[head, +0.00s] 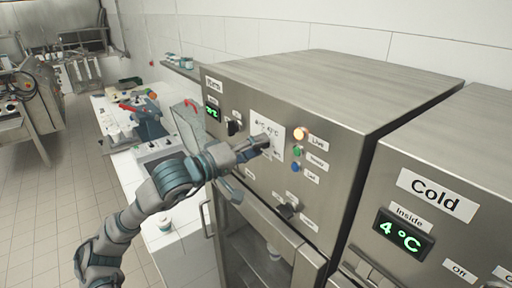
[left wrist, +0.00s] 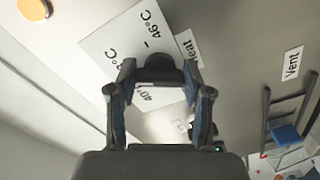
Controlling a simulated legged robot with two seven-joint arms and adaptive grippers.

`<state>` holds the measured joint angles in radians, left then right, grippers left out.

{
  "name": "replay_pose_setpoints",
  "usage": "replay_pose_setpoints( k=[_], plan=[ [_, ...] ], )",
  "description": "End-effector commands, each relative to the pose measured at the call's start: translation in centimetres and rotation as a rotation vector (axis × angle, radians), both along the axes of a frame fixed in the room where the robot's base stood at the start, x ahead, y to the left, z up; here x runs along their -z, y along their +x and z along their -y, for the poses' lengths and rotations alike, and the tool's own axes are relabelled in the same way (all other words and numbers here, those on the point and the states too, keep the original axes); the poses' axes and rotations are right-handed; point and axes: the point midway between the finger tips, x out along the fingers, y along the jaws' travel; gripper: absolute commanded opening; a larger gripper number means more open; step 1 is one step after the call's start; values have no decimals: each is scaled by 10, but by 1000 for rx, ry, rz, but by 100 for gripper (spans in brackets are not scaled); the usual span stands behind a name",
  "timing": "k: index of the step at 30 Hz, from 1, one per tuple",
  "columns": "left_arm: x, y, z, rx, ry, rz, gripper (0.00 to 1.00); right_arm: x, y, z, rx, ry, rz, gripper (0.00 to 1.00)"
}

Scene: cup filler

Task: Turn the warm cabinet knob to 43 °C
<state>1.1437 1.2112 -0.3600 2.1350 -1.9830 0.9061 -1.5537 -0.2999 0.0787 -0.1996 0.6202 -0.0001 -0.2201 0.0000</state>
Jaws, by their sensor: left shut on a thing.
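The warm cabinet (head: 290,90) stands in the middle of the head view. Its small green display (head: 212,110) is too small to read. A white temperature plate (head: 272,128) is on its front; in the left wrist view the plate (left wrist: 110,42) shows 46 °C and a partly covered 40. My left gripper (head: 262,143) reaches the plate from the left. In the left wrist view its fingers (left wrist: 158,80) are shut on the dark knob (left wrist: 160,69). The knob's pointer is hidden, so its setting cannot be read. My right gripper is out of view.
Lit orange (head: 301,134), green (head: 297,152) and blue (head: 295,167) buttons sit just right of the plate. A black switch (head: 234,127) is to its left and a lower knob (head: 288,208) below. The cold cabinet (head: 450,150) reads 4 °C.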

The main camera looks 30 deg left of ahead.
Motion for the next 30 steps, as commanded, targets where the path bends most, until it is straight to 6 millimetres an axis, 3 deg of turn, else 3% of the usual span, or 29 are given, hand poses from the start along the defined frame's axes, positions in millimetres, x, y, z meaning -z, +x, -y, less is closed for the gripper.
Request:
replay_pose_setpoints(
  k=[1, 12, 13, 16, 26, 30],
  plan=[
    [9, 2, 2, 4, 8, -22, 15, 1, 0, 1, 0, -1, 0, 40],
    [9, 2, 3, 5, 11, -21, 15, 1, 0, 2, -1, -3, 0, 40],
    [9, 2, 3, 5, 11, -21, 52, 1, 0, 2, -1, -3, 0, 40],
    [8, 2, 2, 3, 11, -18, 75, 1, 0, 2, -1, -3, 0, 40],
    [4, -1, 0, 0, 8, -7, 75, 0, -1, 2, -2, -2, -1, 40],
    [4, -11, -6, -4, 10, -7, 75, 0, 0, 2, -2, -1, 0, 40]
  ],
)
